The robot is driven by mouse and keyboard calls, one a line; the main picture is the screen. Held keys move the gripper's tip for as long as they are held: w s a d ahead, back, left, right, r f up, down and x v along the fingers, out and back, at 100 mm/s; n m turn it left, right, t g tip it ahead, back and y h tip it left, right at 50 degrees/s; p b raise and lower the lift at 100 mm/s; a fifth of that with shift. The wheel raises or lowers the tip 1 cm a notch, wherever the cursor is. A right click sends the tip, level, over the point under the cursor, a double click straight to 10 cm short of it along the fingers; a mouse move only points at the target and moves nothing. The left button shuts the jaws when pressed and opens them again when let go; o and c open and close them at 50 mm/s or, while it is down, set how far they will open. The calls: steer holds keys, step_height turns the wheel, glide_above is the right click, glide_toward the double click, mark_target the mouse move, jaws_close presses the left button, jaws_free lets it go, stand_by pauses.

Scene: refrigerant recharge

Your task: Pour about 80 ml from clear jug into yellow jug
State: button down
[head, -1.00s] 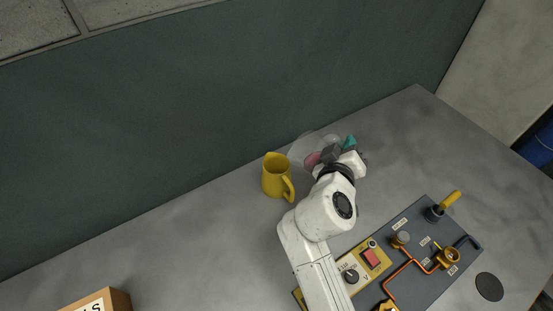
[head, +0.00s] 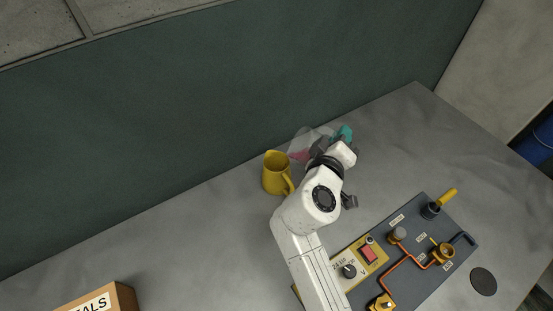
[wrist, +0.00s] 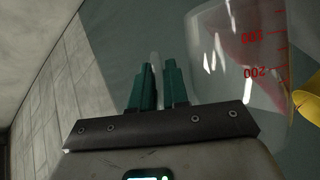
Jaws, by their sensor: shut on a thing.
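The clear jug (head: 312,137) is held just right of and behind the yellow jug; pinkish liquid (head: 300,155) shows at its lower left. The wrist view shows the clear jug (wrist: 222,50) with red volume marks and a pink tint low down. It looks tilted, though how far is hard to tell. My gripper (head: 345,133) has its teal fingers shut on the clear jug's handle; the wrist view also shows the fingers (wrist: 157,78). The yellow jug (head: 275,174) stands upright on the table, its handle towards my arm. Its inside is hidden and I see no stream.
A dark panel (head: 415,262) with pipes, valves and a red switch lies right of my arm. A box (head: 118,298) stands at the lower left. A black disc (head: 483,281) lies at the right. The green wall (head: 200,110) rises close behind the jugs.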

mark_target(332, 131)
steer(key=shift+a+r+n, duration=0.35)
steer(key=shift+r+n, duration=0.05)
steer(key=shift+r, duration=0.1)
steer(key=shift+a+r+n+h+p, duration=0.4)
steer(key=shift+a+r+n+p, duration=0.2)
steer(key=shift+r+p, duration=0.15)
stand_by(1.3)
steer(key=shift+a+t, duration=0.2)
steer(key=shift+t, duration=0.1)
stand_by(0.3)
steer(key=d+f+m+b, duration=0.1)
steer(key=f, duration=0.1)
steer(key=d+f+m+g+y+b, duration=0.1)
steer(key=d+f+m+b, duration=0.1)
steer(key=shift+d+f, duration=0.2)
steer(key=shift+f, duration=0.05)
steer(key=shift+d+f+m+y+b, duration=0.5)
steer(key=shift+f+m+y+b, duration=0.1)
steer(key=shift+f+m, duration=0.25)
steer(key=shift+f, duration=0.15)
stand_by(0.9)
